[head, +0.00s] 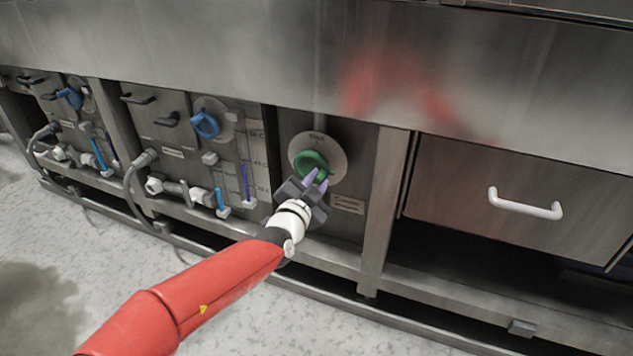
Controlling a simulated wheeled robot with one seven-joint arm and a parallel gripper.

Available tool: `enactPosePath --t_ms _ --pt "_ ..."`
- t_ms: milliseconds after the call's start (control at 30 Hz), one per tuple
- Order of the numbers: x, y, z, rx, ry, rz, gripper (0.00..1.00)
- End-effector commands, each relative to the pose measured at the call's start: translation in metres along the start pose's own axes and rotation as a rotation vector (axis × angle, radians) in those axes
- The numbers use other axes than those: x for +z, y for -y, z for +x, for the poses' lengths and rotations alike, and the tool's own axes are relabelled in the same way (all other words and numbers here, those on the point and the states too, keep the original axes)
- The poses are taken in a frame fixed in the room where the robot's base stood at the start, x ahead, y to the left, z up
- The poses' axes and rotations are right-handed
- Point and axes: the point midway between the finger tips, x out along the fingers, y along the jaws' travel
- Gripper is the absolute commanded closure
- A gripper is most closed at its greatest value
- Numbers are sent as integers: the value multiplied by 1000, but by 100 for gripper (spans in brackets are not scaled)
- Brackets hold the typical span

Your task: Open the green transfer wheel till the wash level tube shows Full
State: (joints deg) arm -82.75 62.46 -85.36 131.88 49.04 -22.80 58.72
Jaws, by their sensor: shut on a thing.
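The green transfer wheel (309,161) sits on a round pale plate (331,155) on a steel panel in the middle of the head view. My gripper (316,180) is at the wheel's lower right edge, its purple fingers shut on the rim. A level tube with a purple column (245,182) stands on the panel to the left, beside a printed scale. The scale's marks are too small to read surely, and I cannot tell which tube is the wash level tube.
Blue wheels (205,125) and blue-handled valves (220,199) are on the panels to the left. A drawer with a white handle (525,203) is at the right. A steel rail (340,268) runs below the panels. The grey floor (330,320) in front is clear.

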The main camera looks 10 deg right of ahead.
Motion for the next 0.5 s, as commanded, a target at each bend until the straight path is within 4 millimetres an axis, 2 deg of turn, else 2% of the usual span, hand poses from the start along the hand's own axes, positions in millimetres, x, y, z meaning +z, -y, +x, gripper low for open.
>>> enactPosePath --t_ms 267,500 --pt "-6 4 0 1 0 -117 100" --pt "-12 10 0 0 -1 -319 100"
